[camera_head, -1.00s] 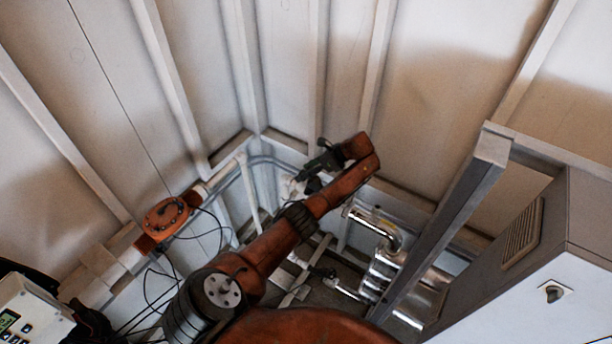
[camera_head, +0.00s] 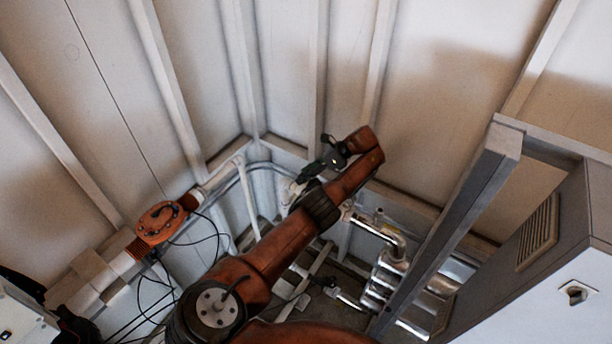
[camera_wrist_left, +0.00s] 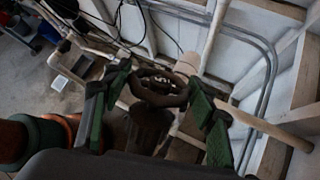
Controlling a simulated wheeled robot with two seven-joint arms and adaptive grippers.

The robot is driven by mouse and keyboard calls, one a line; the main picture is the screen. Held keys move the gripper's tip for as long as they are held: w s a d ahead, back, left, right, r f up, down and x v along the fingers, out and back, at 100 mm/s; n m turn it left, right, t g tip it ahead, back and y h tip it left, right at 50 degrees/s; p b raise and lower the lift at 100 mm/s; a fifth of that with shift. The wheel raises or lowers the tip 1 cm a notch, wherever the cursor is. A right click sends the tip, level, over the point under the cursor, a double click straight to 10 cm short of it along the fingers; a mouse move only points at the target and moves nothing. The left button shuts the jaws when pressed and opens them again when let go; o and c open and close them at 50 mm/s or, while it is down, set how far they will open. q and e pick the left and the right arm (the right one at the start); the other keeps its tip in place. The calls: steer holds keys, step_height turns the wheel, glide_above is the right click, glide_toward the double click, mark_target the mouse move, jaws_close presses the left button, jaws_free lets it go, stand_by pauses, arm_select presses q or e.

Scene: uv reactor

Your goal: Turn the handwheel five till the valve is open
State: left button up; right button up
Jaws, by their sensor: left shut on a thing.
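The handwheel (camera_wrist_left: 160,92) is a dark round wheel in the left wrist view. It sits between the two green-padded fingers of my left gripper (camera_wrist_left: 160,76), which is shut on its rim. In the head view my left gripper (camera_head: 322,165) is a small dark shape at the end of my orange arm, near the pipes in the corner. I cannot clearly make out the wheel there, as the arm and gripper cover much of that spot. My right gripper is not in view.
Shiny metal pipes (camera_head: 386,240) run to the right of my arm. A grey post (camera_head: 455,225) and a grey cabinet (camera_head: 560,265) stand further right. An orange round fitting (camera_head: 158,222) and loose black cables are at left. Panelled walls close in behind.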

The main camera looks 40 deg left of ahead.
mark_target(305, 172)
arm_select(q)
steer(key=shift+s+f, duration=0.1)
steer(key=shift+f, duration=0.05)
steer(key=o, duration=1.1)
steer(key=shift+o, duration=0.2)
steer(key=shift+w+r, duration=0.2)
steer(key=shift+r, duration=0.6)
steer(key=shift+s+r, duration=0.1)
steer(key=shift+r, duration=4.15)
steer(key=shift+c, duration=0.7)
